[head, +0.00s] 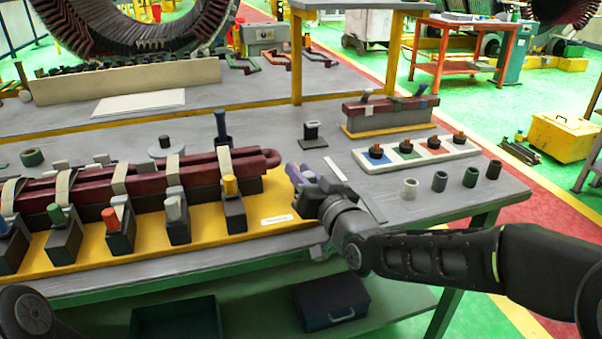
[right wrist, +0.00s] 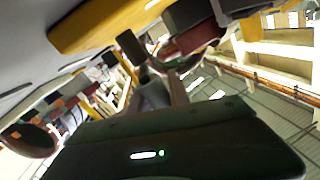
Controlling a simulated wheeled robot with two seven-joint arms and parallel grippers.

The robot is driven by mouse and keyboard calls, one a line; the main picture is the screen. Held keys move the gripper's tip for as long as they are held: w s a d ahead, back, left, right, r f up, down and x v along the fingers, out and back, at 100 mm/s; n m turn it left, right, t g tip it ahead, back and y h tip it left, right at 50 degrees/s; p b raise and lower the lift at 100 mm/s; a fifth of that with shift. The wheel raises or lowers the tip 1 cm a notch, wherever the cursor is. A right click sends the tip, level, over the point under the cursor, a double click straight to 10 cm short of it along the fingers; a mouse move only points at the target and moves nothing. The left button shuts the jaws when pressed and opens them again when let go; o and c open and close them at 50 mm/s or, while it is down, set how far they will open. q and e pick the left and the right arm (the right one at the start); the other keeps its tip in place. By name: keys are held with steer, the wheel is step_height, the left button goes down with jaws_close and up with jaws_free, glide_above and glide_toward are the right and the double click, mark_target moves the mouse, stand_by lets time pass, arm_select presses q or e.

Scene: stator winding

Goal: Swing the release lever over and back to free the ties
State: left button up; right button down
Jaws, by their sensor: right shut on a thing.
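My right gripper (head: 303,184) is at the right end of the yellow fixture base (head: 258,242), close to the looped end of the dark red coil (head: 268,158). It is shut on a small purple piece (head: 294,174), which looks like the release lever's handle; the fingers hide most of it. The ties (head: 119,178) are pale bands wrapped over the coil, above a row of dark blocks with coloured pegs (head: 230,185). In the right wrist view the fingers (right wrist: 165,92) are blurred and what they hold is unclear. My left gripper is not in view.
A dark blue-topped post (head: 222,130) stands behind the coil. To the right are a white tray of coloured pieces (head: 452,153), several small cylinders (head: 440,181) and a smaller coil stand (head: 384,126). A small dark stand (head: 312,135) is behind my gripper.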

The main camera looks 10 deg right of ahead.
stand_by(0.4)
steer(key=shift+d+n+g+y+b, duration=0.2)
steer(key=shift+n+g+y+b, duration=0.1)
steer(key=shift+n+y+b, duration=0.5)
steer(key=shift+d+n+g+y+p, duration=0.2)
steer(key=shift+n+g+y+p, duration=0.15)
steer(key=shift+y, duration=0.65)
steer(key=n+g+y+p, duration=0.1)
steer(key=n+y+p, duration=0.1)
steer(key=d+n+g+y+p, duration=0.1)
steer(key=n+g+y+p, duration=0.1)
steer(key=p, duration=0.1)
steer(key=n+g+y+p, duration=0.2)
steer(key=p, duration=0.1)
steer(key=shift+w+d+r+g+y, duration=0.15)
steer(key=shift+w+r+g+y, duration=0.1)
steer(key=shift+y, duration=0.15)
steer(key=g, duration=0.1)
steer(key=n+g+y+p, duration=0.1)
steer(key=n+g+y, duration=0.1)
steer(key=shift+w+d+f+p, duration=0.15)
steer(key=shift+d+f+p, duration=0.1)
steer(key=shift+p, duration=0.1)
steer(key=shift+w+n+g+y, duration=0.1)
steer(key=shift+n+g+y, duration=0.3)
steer(key=shift+n+g, duration=0.7)
steer(key=shift+g, duration=0.3)
steer(key=c, duration=1.3)
jaws_free()
steer(key=shift+o, duration=0.2)
